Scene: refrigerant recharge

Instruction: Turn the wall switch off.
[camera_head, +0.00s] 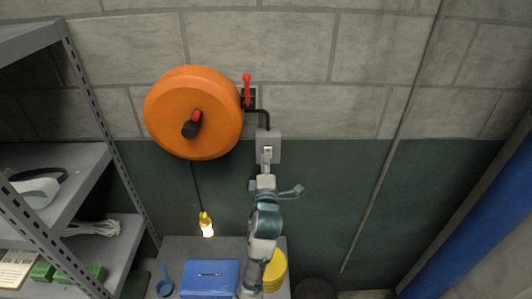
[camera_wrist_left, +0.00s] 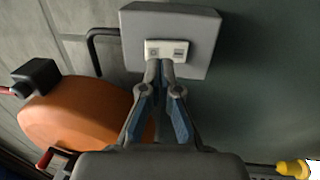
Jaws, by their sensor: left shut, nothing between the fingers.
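The wall switch is a grey box (camera_head: 274,140) on the wall, right of the orange reel. In the left wrist view the box (camera_wrist_left: 205,25) has a pale switch plate (camera_wrist_left: 178,49) with two small markings on its face. My left gripper (camera_head: 266,160) is shut and empty, its fingertips (camera_wrist_left: 160,65) at the lower edge of the plate. I cannot tell whether they touch it. The fingertips hide part of the plate's lower edge, and the switch's on or off position is not clear. My right gripper is not in view.
A large orange reel (camera_head: 175,90) hangs left of the switch, with a lit yellow lamp (camera_head: 206,224) below. A red lever (camera_head: 247,88) stands above the box. A shelf (camera_head: 85,165) is at left, a blue box (camera_head: 210,280) below, blue pipes (camera_head: 480,235) at right.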

